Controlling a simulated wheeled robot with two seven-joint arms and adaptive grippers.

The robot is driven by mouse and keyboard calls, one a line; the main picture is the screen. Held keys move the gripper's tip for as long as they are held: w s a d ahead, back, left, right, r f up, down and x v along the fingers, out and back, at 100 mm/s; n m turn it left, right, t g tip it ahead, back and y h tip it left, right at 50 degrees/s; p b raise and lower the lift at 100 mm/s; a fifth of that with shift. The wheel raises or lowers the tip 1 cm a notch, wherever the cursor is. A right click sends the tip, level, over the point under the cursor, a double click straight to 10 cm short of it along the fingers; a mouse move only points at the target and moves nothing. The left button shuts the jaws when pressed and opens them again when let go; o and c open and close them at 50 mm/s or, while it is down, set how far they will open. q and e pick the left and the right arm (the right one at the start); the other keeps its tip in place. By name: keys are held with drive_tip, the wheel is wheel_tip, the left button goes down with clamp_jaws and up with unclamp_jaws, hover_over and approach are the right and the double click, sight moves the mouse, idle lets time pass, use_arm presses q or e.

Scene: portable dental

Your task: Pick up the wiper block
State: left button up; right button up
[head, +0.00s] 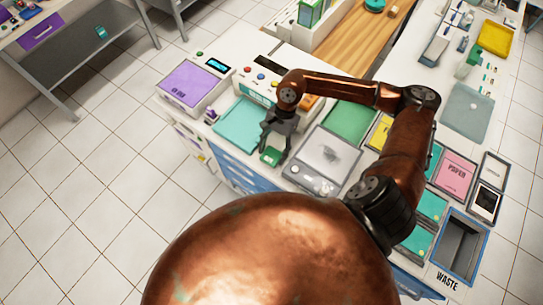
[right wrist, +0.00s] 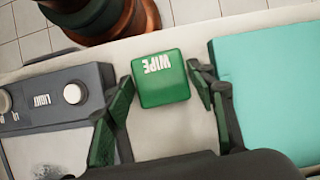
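The wiper block is a small green block with white lettering that reads WIPE (right wrist: 160,79). It lies flat on the white counter, and in the head view it shows as a green square (head: 271,156) in front of the teal mat. My right gripper (head: 274,150) is above it, pointing down. In the right wrist view the open fingers (right wrist: 161,84) stand one on each side of the block, with a visible gap on the right; on the left the finger is close to its edge, and contact cannot be told. My left gripper is not in view.
A grey device with knobs (right wrist: 62,100) stands left of the block in the wrist view, and a teal mat (right wrist: 275,85) lies to its right. In the head view, a purple-topped box (head: 194,85) and a waste bin (head: 459,245) stand on the crowded counter.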

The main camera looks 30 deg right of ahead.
sight(272, 154)
drive_tip(key=c, duration=0.8)
drive_tip(key=shift+o, duration=0.2)
wheel_tip(272, 154, up, 10)
drive_tip(key=o, duration=0.6)
drive_tip(key=c, duration=0.4)
drive_tip(key=shift+c, duration=0.2)
